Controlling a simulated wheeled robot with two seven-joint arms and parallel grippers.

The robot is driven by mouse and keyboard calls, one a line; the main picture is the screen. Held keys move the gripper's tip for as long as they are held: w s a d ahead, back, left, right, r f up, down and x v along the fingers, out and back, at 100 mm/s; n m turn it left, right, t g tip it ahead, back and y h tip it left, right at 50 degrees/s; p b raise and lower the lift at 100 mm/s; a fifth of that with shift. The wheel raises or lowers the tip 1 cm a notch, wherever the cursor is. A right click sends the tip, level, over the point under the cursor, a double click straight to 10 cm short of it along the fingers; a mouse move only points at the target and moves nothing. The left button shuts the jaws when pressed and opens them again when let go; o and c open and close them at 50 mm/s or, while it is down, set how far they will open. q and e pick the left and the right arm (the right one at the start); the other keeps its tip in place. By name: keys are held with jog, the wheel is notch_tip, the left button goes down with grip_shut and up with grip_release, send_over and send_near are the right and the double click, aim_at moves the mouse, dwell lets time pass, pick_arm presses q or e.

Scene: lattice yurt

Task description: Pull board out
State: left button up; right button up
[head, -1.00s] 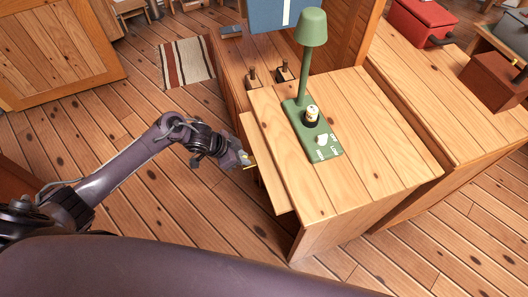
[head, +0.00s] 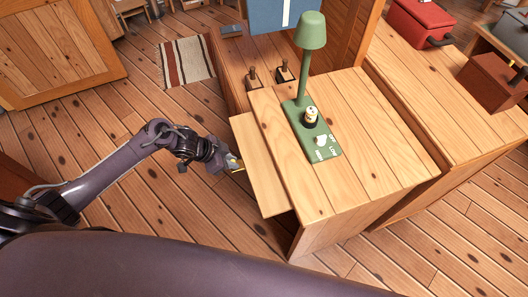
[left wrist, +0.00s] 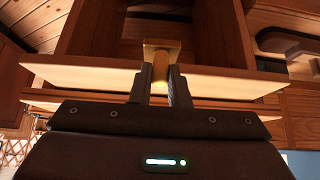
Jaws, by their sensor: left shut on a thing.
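The board (head: 260,170) is a flat pale wooden panel that sticks out from the left side of the wooden cabinet (head: 345,140), just below its top. My left gripper (head: 236,164) is at the board's outer edge. The fingers hide part of the knob. My right gripper is not in view.
A green lamp (head: 311,30) on a flat green base stands on the cabinet top. A lower wooden surface with two dark upright handles (head: 284,70) adjoins behind. A red box (head: 420,22) sits at the upper right. Bare plank floor lies left of the board.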

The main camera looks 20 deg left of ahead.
pick_arm(q)
jog(key=shift+a, duration=0.1)
jog(key=shift+s+a+p, duration=0.4)
jog(key=shift+s+a, duration=0.2)
jog(key=shift+a, duration=0.2)
jog(key=shift+s+a+p, duration=0.4)
jog(key=shift+s+a, duration=0.15)
jog(key=shift+a, duration=0.25)
jog(key=shift+s+a+p, duration=0.35)
jog(key=shift+s+a, duration=0.2)
jog(key=shift+a, duration=0.3)
jog(key=shift+s+a+p, duration=0.35)
jog(key=shift+s+a, duration=0.2)
jog(key=shift+a, duration=0.35)
jog(key=shift+s+a+p, duration=0.3)
jog(key=shift+s+a, duration=0.3)
jog(key=shift+a, duration=0.2)
jog(key=shift+s+a+p, duration=0.3)
jog(key=shift+s+a, duration=0.25)
jog(key=shift+a, duration=0.2)
